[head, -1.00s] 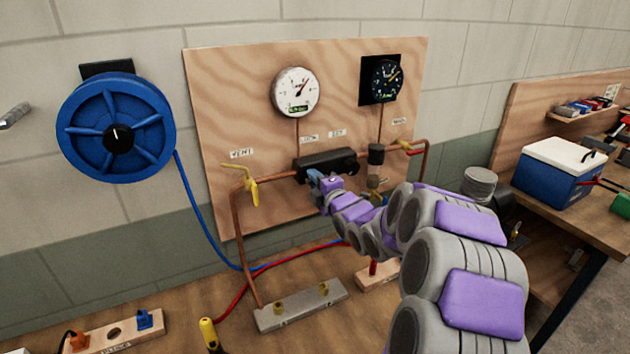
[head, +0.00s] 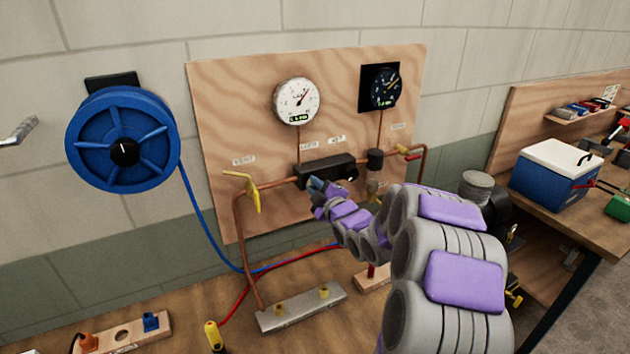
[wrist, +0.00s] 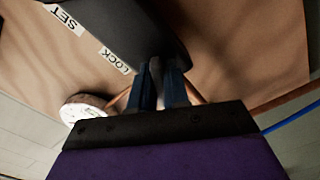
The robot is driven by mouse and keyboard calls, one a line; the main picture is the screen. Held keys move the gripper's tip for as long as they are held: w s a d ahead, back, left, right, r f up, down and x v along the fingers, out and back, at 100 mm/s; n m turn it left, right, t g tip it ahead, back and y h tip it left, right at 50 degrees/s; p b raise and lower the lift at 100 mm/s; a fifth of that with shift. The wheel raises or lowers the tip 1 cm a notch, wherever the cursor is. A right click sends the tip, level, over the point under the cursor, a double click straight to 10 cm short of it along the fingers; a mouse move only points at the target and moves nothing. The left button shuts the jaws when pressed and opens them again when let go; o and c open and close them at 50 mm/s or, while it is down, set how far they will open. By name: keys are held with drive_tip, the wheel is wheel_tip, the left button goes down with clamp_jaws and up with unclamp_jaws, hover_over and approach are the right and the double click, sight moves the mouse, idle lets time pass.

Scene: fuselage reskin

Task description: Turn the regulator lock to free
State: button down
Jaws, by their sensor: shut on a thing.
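The regulator (head: 318,172) is a black block on the plywood panel, with copper pipes on both sides. My gripper (head: 316,185) is at the left part of its front. In the wrist view the two dark blue fingers (wrist: 160,82) are closed on a small grey piece, which I take to be the regulator lock (wrist: 154,66), just below the regulator's dark body (wrist: 150,30). A LOCK label (wrist: 115,60) and a SET label (wrist: 65,18) are beside it. The fingers hide most of the lock, so its exact angle cannot be told.
A white gauge (head: 297,101) and a black gauge (head: 381,88) are above. A yellow vent handle (head: 252,190) is left, a red-and-yellow handle (head: 408,152) right. A blue reel (head: 122,140) hangs on the wall. A metal block (head: 300,306) lies on the bench below.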

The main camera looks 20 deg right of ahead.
drive_tip(key=m+p, duration=0.2)
drive_tip(key=m, duration=0.1)
drive_tip(key=shift+f, duration=0.2)
drive_tip(key=m+p, duration=0.2)
drive_tip(key=m, duration=0.1)
drive_tip(key=shift+m+p, duration=0.3)
drive_tip(key=shift+p, duration=0.1)
drive_tip(key=m+p, duration=0.3)
drive_tip(key=m, duration=0.2)
drive_tip(key=shift+f, duration=0.1)
drive_tip(key=shift+m, duration=0.3)
drive_tip(key=c, duration=1.2)
unclamp_jaws()
